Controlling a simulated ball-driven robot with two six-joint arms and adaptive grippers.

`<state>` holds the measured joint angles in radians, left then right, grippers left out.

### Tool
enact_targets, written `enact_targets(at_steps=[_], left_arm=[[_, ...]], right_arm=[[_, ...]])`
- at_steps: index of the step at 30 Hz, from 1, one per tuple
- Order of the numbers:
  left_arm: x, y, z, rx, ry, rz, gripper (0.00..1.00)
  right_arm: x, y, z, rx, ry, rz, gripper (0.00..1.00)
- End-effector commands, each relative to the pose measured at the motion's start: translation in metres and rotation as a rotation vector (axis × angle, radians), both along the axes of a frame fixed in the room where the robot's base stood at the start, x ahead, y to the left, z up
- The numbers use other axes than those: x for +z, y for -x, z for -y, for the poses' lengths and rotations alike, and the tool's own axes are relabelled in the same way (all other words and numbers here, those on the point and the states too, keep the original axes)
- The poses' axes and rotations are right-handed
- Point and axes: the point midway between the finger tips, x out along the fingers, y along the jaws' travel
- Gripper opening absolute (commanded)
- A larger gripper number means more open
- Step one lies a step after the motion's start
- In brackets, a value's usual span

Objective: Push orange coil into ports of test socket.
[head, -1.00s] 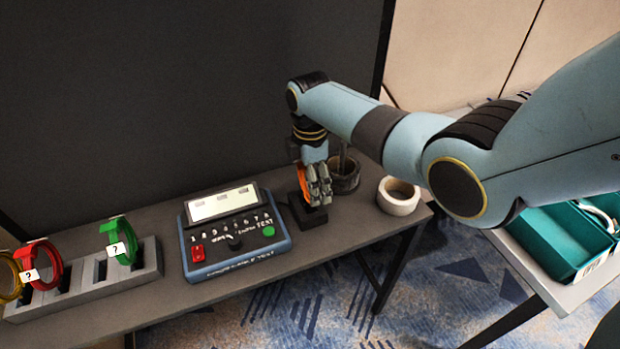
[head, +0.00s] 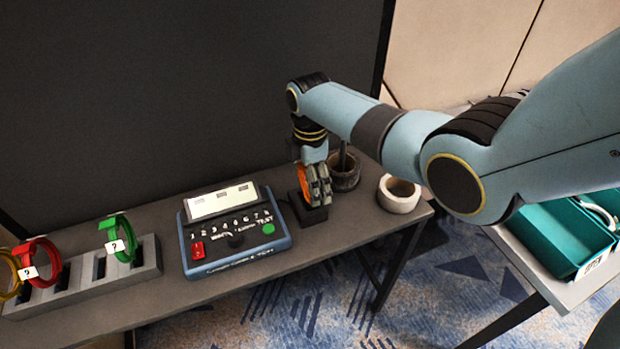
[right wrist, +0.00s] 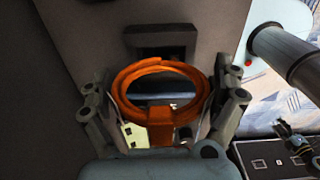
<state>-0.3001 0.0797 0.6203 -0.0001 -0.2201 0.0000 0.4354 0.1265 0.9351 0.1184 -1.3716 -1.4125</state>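The orange coil (head: 303,181) stands upright at the small black test socket (head: 313,215), on the table just right of the blue tester. My right gripper (head: 319,188) is at the coil, just above the socket, with its fingers close together. In the right wrist view, the coil (right wrist: 160,70) shows as a ring between my right gripper's two fingers (right wrist: 163,108), which look closed on its sides. The coil's lower end and the socket's ports are hidden, so I cannot tell how deep it sits. My left gripper is not in view.
The tester (head: 235,232) has a display, a red switch and a green button. A grey rack (head: 148,258) with green, red and yellow coils stands left. A dark cup (head: 345,172) and white tape roll (head: 399,194) stand right, with teal bins (head: 560,240) beyond. A dark panel backs the table.

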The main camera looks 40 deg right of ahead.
Motion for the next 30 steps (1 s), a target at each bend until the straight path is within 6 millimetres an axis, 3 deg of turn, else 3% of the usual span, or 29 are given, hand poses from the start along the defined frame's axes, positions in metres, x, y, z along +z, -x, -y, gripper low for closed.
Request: enact_targets(at_steps=[9,13,24,30], left_arm=[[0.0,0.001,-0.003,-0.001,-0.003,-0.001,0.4],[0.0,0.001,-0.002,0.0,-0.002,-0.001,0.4],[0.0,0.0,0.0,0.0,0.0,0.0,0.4],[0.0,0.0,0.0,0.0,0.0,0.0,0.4]], right_arm=[[0.001,0.0,0.0,0.0,0.0,0.0,1.0],[0.012,-0.001,0.0,0.0,0.0,0.002,1.0],[0.09,-0.001,0.0,0.0,0.001,0.004,1.0],[0.115,0.0,0.0,0.0,0.0,0.001,1.0]])
